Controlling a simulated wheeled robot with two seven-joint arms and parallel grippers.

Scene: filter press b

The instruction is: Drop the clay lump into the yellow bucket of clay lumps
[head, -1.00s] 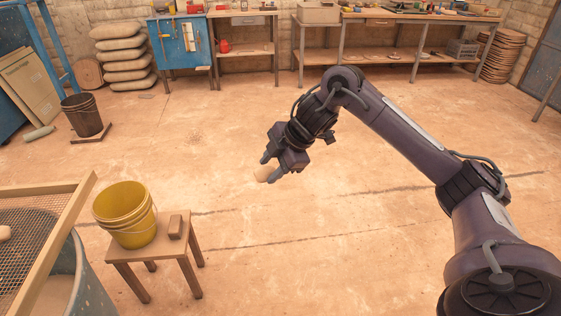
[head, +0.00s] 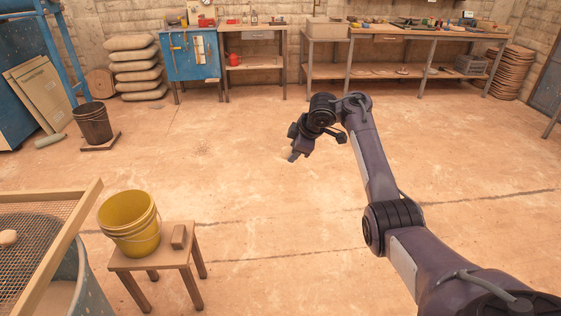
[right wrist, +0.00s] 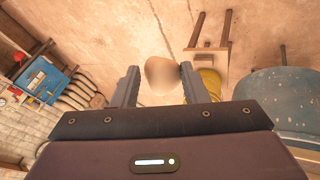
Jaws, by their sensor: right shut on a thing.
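My right gripper (head: 291,158) is shut on a beige rounded clay lump (right wrist: 161,72), which shows between the two fingers in the right wrist view. In the head view the lump is mostly hidden by the gripper. The gripper is over open floor, well to the right of and beyond the yellow bucket (head: 130,230). The bucket stands upright on a small wooden stool (head: 152,262); it also shows, partly hidden behind a finger, in the right wrist view (right wrist: 209,83). Its contents cannot be seen. My left gripper is not in view.
A brown block (head: 178,237) sits on the stool beside the bucket. A dark bucket (head: 93,122) stands farther back. The middle floor is clear.

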